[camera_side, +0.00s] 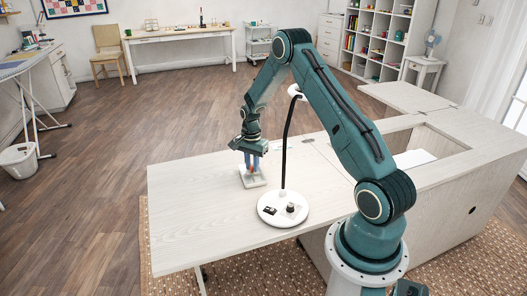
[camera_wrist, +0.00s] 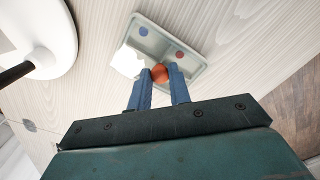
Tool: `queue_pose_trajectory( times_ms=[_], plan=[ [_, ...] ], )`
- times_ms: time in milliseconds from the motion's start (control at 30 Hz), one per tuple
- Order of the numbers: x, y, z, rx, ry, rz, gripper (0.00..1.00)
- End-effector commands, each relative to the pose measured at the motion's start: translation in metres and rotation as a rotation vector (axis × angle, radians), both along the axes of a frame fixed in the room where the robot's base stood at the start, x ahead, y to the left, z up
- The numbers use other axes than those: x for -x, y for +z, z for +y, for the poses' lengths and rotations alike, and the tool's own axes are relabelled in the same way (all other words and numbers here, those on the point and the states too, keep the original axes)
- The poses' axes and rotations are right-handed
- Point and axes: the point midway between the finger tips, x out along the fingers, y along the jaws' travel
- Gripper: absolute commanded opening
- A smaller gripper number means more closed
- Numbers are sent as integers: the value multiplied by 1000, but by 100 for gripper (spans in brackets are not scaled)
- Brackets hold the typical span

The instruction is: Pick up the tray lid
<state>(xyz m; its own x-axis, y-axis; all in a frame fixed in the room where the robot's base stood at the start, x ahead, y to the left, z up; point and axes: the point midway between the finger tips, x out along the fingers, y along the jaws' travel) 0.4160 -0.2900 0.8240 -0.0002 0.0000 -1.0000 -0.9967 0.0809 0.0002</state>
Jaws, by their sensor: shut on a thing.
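A small pale grey tray (camera_side: 257,182) lies on the tabletop under my gripper (camera_side: 254,168). In the wrist view, the tray (camera_wrist: 158,44) shows a raised rim, a blue disc (camera_wrist: 143,31) and a red disc (camera_wrist: 179,55) on its floor. My gripper's blue fingers (camera_wrist: 161,78) are shut on a rounded orange-red knob (camera_wrist: 159,72) over the tray's near part. A bright white patch (camera_wrist: 127,61) shows at the tray's left side, beside the left finger. I cannot tell whether it is the lid joined to the knob, or how high the knob is held.
A white lamp with a round base (camera_side: 283,208) and black stem (camera_side: 285,150) stands close to the right of the tray. Small dark items lie on its base. The pale tabletop (camera_side: 195,225) is clear to the left and front. Its left edge is near.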

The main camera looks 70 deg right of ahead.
Motion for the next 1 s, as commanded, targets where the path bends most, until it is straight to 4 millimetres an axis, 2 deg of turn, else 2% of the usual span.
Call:
queue_pose_trajectory(
  times_ms=[167, 367, 567, 1000],
  plan=[
    [0, 7, 0, 1, 0, -1, 0],
    [0, 27, 0, 1, 0, -3, 0],
    [-1, 62, 0, 2, 0, -4, 0],
    [-1, 156, 0, 2, 0, -3, 0]
  ],
)
